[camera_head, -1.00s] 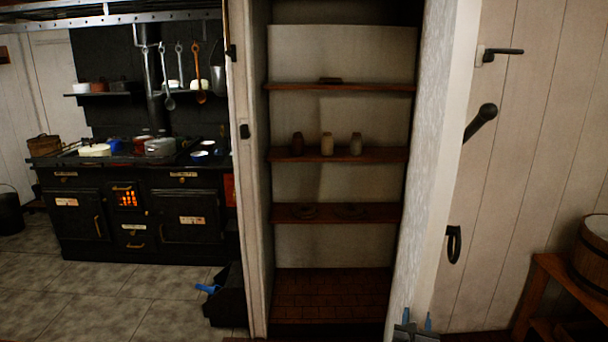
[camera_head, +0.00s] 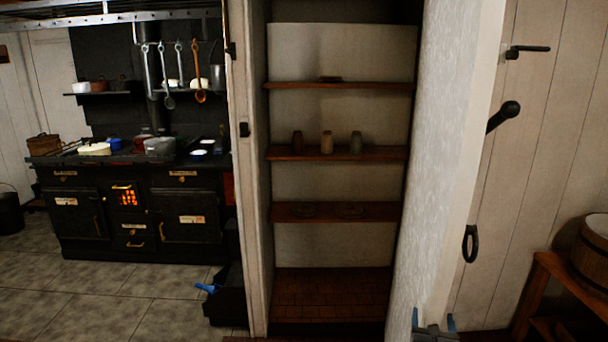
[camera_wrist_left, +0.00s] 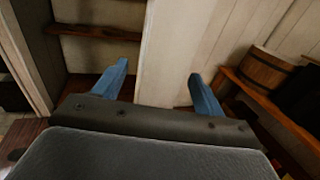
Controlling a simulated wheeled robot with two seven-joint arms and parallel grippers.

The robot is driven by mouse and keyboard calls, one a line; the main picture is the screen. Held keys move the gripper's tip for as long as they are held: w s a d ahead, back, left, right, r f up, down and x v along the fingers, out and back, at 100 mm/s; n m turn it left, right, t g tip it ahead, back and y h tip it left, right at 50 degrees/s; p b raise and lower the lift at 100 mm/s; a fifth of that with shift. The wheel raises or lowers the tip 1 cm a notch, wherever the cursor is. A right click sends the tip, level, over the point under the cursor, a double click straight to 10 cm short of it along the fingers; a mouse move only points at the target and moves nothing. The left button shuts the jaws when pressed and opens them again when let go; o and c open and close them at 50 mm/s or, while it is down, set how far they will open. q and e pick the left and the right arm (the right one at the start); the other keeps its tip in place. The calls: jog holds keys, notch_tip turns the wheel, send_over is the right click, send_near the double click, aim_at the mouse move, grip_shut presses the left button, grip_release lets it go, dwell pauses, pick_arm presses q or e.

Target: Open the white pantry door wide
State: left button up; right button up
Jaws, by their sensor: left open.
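The white pantry door (camera_head: 437,150) stands open at the right of the pantry, seen nearly edge-on. The pantry (camera_head: 340,235) is exposed, with brown shelves. My left gripper (camera_head: 433,322) is at the bottom of the head view, at the door's edge. In the left wrist view its blue fingers (camera_wrist_left: 159,90) are spread, with the door (camera_wrist_left: 168,45) between them; contact cannot be told. My right gripper is out of view.
A wooden bucket (camera_head: 592,250) on a low wooden bench (camera_head: 533,290) stands to the right of the door, before a plank wall. A black stove (camera_head: 135,215) is at the left. A dark bin with a blue scoop (camera_head: 207,288) sits beside the pantry frame.

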pick_arm(q)
jog(key=shift+p+v, duration=0.85)
jog(key=shift+v, duration=0.5)
jog(key=p+v, duration=0.3)
jog(key=v, duration=0.5)
jog(key=shift+s, duration=0.15)
